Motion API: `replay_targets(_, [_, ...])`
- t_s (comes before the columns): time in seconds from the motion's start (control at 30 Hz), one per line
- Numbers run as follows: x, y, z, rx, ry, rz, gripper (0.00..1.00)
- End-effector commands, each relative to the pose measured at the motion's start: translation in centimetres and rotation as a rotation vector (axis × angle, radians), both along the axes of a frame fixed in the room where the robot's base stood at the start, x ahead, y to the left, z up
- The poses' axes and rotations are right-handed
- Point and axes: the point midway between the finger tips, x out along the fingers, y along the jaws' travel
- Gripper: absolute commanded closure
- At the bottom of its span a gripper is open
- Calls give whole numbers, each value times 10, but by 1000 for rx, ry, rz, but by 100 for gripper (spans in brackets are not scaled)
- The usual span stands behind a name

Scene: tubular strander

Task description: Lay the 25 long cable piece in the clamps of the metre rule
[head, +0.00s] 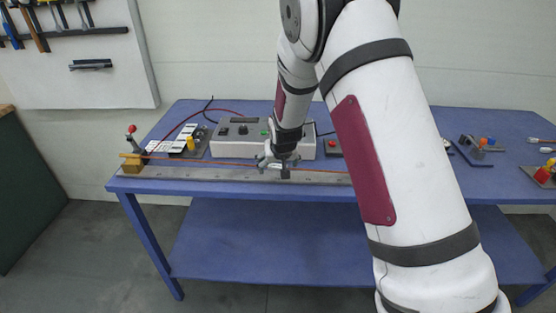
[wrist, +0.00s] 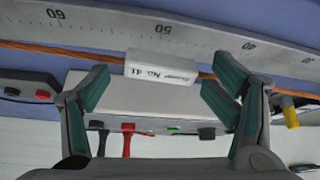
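The metre rule (head: 215,175) lies along the table's front edge; in the wrist view its scale (wrist: 120,25) shows upside down. A copper-orange cable piece (head: 205,162) runs along the rule, its left end at a brass-coloured clamp (head: 132,163) with a red-knobbed lever (head: 131,128). I cannot tell whether that clamp grips it. The right end is hidden behind my arm. In the wrist view the cable (wrist: 40,48) carries a white tag (wrist: 162,67) reading "No. 41". My gripper (head: 277,164) is over the rule's middle; its fingers (wrist: 165,88) are apart, either side of the tag.
A grey instrument box (head: 235,142) stands just behind the rule. A board of white cards (head: 185,142) is at its left, a red-button box (head: 332,147) at its right. Small fixtures (head: 482,145) stand at the table's right. My arm covers the table's right middle.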

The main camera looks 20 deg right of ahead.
Motion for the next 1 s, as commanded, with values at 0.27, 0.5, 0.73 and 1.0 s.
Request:
replay_targets(0.27, [2, -1, 3, 0, -9, -1, 22])
replay_targets(0.5, [-8, 1, 24, -1, -13, -1, 22])
replay_targets(0.73, [-33, 5, 63, 0, -14, 1, 22])
replay_targets(1.0, [-56, 8, 97, -1, -10, 1, 22])
